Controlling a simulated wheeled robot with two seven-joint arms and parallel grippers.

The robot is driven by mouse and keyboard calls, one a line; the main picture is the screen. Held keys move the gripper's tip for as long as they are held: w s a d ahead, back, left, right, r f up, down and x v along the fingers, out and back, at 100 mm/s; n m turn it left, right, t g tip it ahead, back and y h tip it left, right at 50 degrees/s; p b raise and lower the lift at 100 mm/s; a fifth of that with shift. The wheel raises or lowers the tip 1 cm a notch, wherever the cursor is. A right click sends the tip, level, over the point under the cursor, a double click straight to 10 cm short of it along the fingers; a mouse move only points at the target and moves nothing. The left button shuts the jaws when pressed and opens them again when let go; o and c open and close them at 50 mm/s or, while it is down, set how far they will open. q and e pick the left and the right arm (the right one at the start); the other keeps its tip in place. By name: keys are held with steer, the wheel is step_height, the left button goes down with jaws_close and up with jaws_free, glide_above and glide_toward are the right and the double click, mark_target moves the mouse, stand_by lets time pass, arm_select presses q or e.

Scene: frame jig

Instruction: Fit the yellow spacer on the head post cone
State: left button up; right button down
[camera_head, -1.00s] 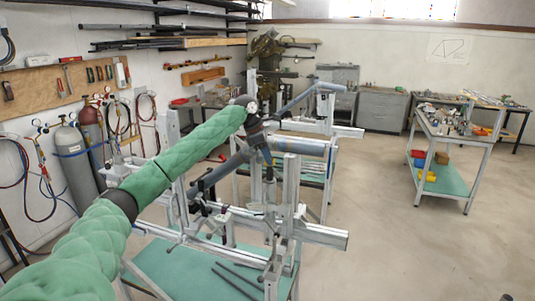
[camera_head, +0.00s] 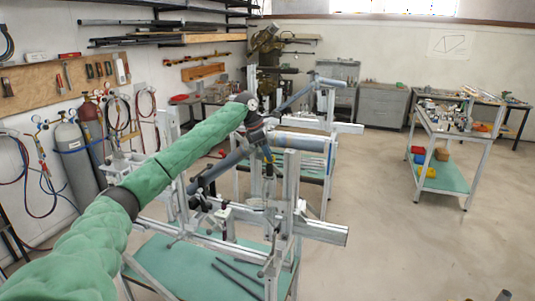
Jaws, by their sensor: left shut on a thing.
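My left arm reaches in from the left, and its gripper (camera_head: 267,153) is over the frame jig (camera_head: 291,185), near the top of its front upright. The gripper is shut on a small yellowish thing, which I take to be the yellow spacer; it is mostly hidden by the fingers. The head post (camera_head: 269,187) stands just below the gripper. Its cone is too small to make out, and I cannot tell whether the spacer touches it. My right gripper is not in view.
The jig stands on a green-topped table (camera_head: 190,268) with dark tubes (camera_head: 238,280) lying on it. A second jig (camera_head: 328,110) stands behind. A trolley (camera_head: 470,135) with small parts and coloured bins is at the right. The floor between is clear.

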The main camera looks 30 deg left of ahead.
mark_target(268, 175)
arm_select(q)
steer(key=shift+f, duration=2.95)
stand_by(1.1)
steer(key=o, duration=1)
steer(key=shift+o, duration=0.2)
